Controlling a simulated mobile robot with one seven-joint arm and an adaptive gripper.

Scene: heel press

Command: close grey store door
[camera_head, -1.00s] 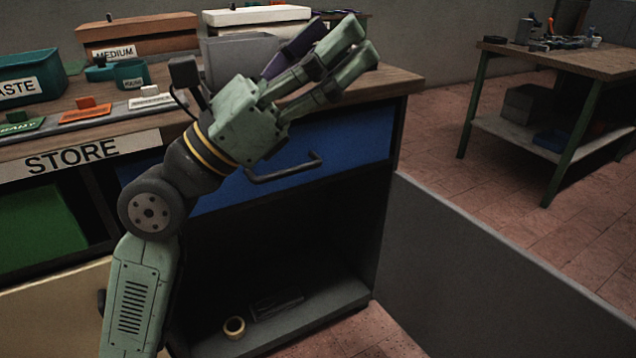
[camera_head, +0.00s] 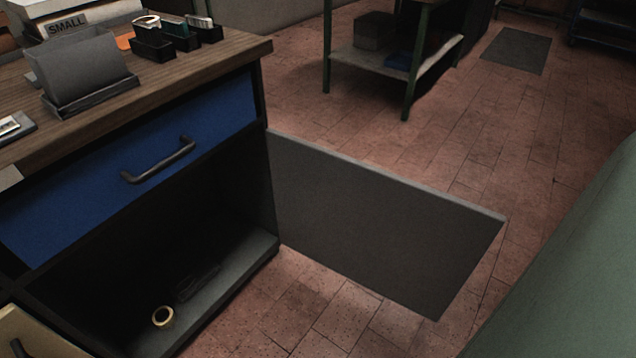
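The grey store door (camera_head: 385,225) stands wide open, swung out to the right from the right side of the store cabinet. It is hinged at the cabinet's right front edge, and its free edge is toward the lower right. No handle shows on the side facing me. The open compartment (camera_head: 215,215) is dark inside, with a tape roll (camera_head: 162,316) and a dark flat item (camera_head: 198,283) on its floor. My gripper is out of view.
A blue drawer (camera_head: 130,170) with a dark handle (camera_head: 158,160) is shut above the compartment. A cream door (camera_head: 40,335) shows at the lower left. The worktop (camera_head: 200,70) holds a grey holder and small black bins. Tiled floor is free beyond the door; a bench stands behind.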

